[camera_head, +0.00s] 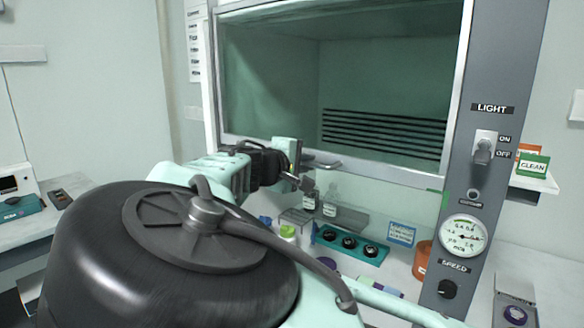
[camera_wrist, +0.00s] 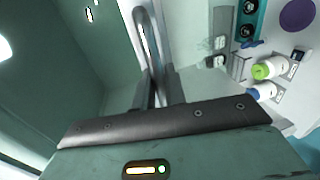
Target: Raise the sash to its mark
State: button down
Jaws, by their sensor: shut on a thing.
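The fume hood's sash (camera_head: 385,172) is a glass pane with a pale bottom rail. It is partly raised, with an open gap between rail and worktop. A grey handle (camera_head: 322,161) juts from the rail; in the wrist view it is a long looped bar (camera_wrist: 146,45) running down between the fingers. My gripper (camera_head: 304,182) is shut on this handle; in the wrist view its fingers (camera_wrist: 159,92) close around the bar. A green mark (camera_head: 436,198) shows on the right post, close to the height of the rail's right end. My arm hides the rail's lower left.
Inside the hood stand small bottles (camera_head: 329,200), a teal holder (camera_head: 350,244) with black-topped items and an orange container (camera_head: 422,260). Side benches lie left and right.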

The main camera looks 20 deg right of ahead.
jog(key=shift+a, duration=0.1)
jog(key=c, duration=1.8)
grip_release()
jog(key=p+v, duration=0.6)
jog(key=v, duration=1.1)
jog(key=shift+s+a, duration=0.15)
jog(key=shift+a, duration=0.05)
